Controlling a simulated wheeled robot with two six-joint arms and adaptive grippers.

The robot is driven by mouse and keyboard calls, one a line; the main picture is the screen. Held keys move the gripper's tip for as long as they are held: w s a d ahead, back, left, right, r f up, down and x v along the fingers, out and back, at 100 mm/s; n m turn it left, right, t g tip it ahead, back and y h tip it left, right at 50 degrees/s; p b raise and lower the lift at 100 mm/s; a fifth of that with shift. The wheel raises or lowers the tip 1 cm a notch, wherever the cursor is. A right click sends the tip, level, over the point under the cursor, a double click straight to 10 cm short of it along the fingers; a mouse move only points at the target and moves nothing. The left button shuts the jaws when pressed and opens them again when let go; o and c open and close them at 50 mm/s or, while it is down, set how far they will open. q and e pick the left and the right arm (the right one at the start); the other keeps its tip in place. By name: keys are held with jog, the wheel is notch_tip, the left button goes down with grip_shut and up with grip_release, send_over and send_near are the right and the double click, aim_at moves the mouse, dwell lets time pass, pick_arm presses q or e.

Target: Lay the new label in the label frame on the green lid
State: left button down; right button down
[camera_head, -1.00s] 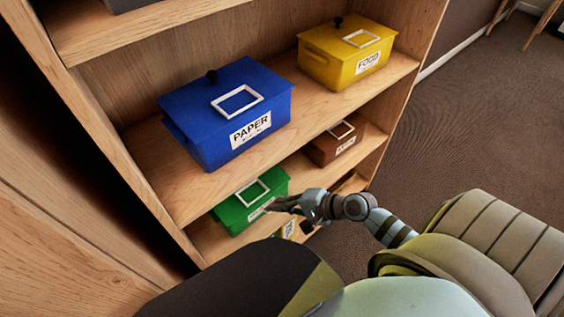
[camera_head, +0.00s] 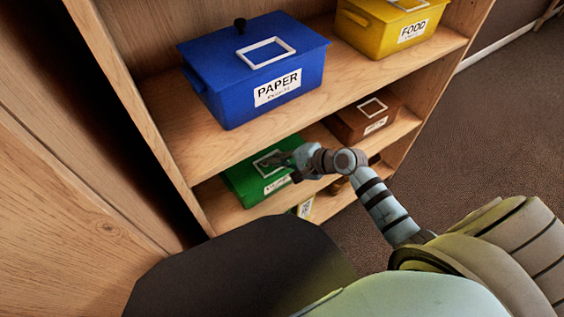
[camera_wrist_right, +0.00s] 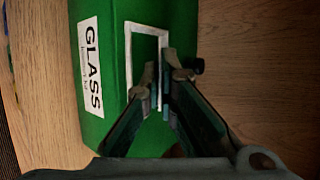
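The green box (camera_head: 236,186) stands on the lower shelf, with a white label frame (camera_wrist_right: 127,62) on its lid and a GLASS label (camera_wrist_right: 90,68) on its front. My right gripper (camera_wrist_right: 165,84) is over the lid, at the side of the frame away from the GLASS label; it also shows in the head view (camera_head: 277,160). Its fingertips are close together with a narrow gap. A thin pale and bluish strip shows between them; I cannot tell whether it is a label seen edge-on, the frame's side or finger pads. No loose label shows clearly. My left gripper is out of view.
The upper shelf (camera_head: 215,150) is close above the green box and carries a blue PAPER box (camera_head: 225,85) and a yellow FOOD box (camera_head: 380,40). A brown box (camera_head: 350,138) stands right of the green one. A dark knob (camera_wrist_right: 197,66) is near my fingers.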

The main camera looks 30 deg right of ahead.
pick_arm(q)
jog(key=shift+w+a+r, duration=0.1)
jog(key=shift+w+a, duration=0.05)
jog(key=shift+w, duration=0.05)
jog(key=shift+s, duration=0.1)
pick_arm(e)
jog(key=c, duration=2.3)
grip_release()
